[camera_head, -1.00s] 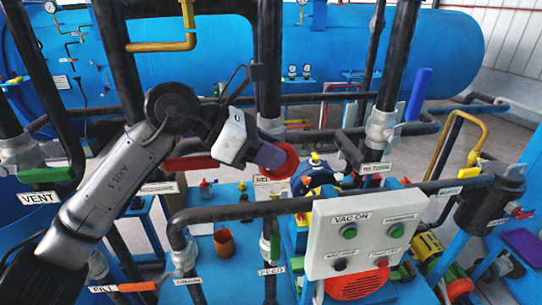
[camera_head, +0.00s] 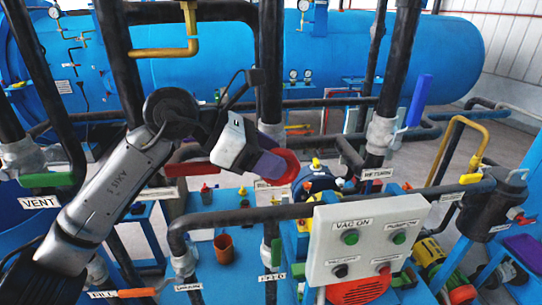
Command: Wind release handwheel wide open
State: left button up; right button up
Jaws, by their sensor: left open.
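The release handwheel is a red ring (camera_head: 290,166) on the pipework near the middle of the head view, with a label partly hidden below it. My left gripper (camera_head: 268,163) reaches in from the left, and its purple-grey fingers overlap the wheel's left side in the picture. The gripper is open. Whether the fingers touch the rim cannot be told, as the gripper hides the wheel's left part and hub. My right gripper is not in view.
A white control box (camera_head: 367,238) marked VAC ON stands at front right. A black horizontal pipe (camera_head: 250,213) runs in front of the wheel. A green VENT handle (camera_head: 46,180) and an orange FILL handle (camera_head: 137,292) are at left. A blue tank (camera_head: 380,55) lies behind.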

pick_arm(q)
jog(key=v, duration=1.3)
jog(key=shift+a, duration=0.25)
jog(key=shift+s+r, duration=0.1)
jog(key=shift+r, duration=0.05)
